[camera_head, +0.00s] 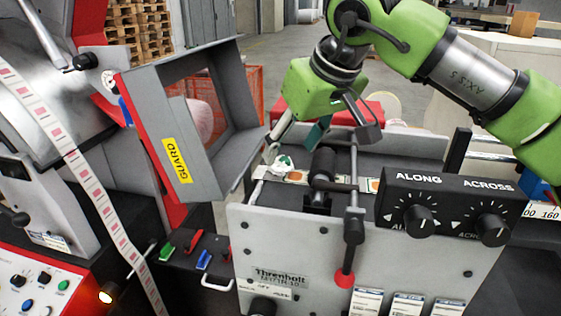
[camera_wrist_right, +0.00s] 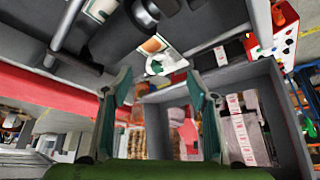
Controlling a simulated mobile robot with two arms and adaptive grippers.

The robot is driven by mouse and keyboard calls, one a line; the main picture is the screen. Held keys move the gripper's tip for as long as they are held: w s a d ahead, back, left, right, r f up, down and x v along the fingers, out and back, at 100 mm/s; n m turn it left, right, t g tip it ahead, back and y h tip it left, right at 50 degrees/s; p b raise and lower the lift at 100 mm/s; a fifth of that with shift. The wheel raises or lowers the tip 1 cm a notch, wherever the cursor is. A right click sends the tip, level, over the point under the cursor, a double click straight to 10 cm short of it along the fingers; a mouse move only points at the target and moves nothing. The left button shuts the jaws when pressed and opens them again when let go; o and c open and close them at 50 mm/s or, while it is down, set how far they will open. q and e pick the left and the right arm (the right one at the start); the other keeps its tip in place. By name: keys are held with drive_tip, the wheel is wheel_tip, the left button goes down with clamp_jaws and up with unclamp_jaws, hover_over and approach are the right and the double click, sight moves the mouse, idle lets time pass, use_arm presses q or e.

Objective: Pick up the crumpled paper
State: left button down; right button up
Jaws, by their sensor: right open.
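The crumpled paper (camera_head: 283,163) is a small white and green wad. It lies on the label strip at the left end of the machine's top, just behind the roller. It also shows in the right wrist view (camera_wrist_right: 165,64), beyond the fingertips. My right gripper (camera_head: 300,134) comes down from above, open and empty, with its fingers above and slightly right of the paper. In the right wrist view its two fingers (camera_wrist_right: 158,88) stand apart, with the paper ahead between their lines. My left gripper is not in view.
A grey guard frame (camera_head: 177,150) with a yellow label stands open close left of the paper. A dark roller (camera_head: 323,166) and a red-tipped lever (camera_head: 345,277) are close right. A black knob box (camera_head: 449,205) sits further right on the machine.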

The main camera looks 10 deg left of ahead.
sight(283, 160)
drive_tip(key=shift+p+x, duration=0.6)
drive_tip(key=shift+x, duration=0.55)
drive_tip(key=p+x, duration=0.1)
drive_tip(key=x, duration=0.2)
drive_tip(key=shift+a, duration=0.1)
drive_tip(key=shift+w+a+f, duration=0.15)
drive_tip(key=shift+f, duration=0.1)
drive_tip(key=c, duration=0.8)
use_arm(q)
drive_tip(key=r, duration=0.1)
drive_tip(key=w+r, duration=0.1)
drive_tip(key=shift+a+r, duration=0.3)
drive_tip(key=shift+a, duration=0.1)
